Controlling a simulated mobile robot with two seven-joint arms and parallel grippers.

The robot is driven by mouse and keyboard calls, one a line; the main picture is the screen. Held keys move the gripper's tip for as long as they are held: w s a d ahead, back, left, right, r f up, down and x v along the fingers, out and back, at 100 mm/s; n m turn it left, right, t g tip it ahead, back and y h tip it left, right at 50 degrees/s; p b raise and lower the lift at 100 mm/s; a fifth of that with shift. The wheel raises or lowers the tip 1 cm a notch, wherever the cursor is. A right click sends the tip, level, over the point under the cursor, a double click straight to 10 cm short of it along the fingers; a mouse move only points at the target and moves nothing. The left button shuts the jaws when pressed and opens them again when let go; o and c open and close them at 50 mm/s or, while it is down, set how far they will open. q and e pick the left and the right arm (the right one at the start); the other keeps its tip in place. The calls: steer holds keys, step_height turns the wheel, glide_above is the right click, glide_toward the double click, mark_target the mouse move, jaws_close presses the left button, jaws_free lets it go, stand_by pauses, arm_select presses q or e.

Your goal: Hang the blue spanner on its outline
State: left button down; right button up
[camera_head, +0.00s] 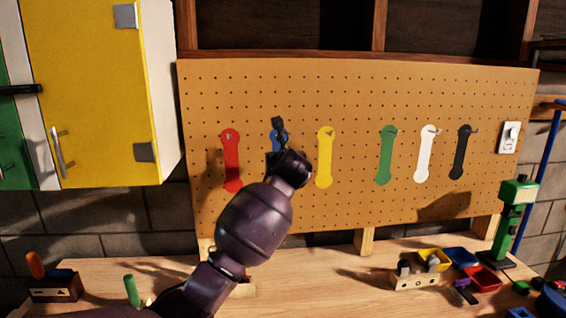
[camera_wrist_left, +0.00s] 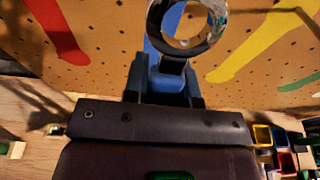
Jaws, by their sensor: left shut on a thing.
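The spanner's dark metal ring end (camera_wrist_left: 157,46) sticks up beyond my left gripper in the left wrist view. In the head view the spanner (camera_head: 278,123) shows small and dark at the pegboard. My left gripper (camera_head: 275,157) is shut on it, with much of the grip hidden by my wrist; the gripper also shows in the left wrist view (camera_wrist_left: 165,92). The blue outline (camera_head: 283,137) lies behind the spanner, between the red and yellow outlines, largely covered. I cannot tell whether the ring is around a hook or touches the board. My right gripper is not in view.
The pegboard (camera_head: 350,90) also carries red (camera_head: 232,165), yellow (camera_head: 325,160), green (camera_head: 386,155), white (camera_head: 425,155) and black (camera_head: 460,155) outlines. A yellow cabinet (camera_head: 90,90) is at left. Small bins (camera_head: 484,278) and a green stand (camera_head: 510,215) are at right on the bench.

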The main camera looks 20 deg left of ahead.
arm_select(q)
steer(key=shift+x, duration=2.65)
steer(key=shift+f, duration=0.2)
steer(key=c, duration=0.8)
jaws_free()
steer(key=shift+c, duration=0.2)
steer(key=b+v, duration=0.1)
steer(key=v, duration=0.9)
steer(key=shift+s+d, duration=0.2)
steer(key=shift+s, duration=0.15)
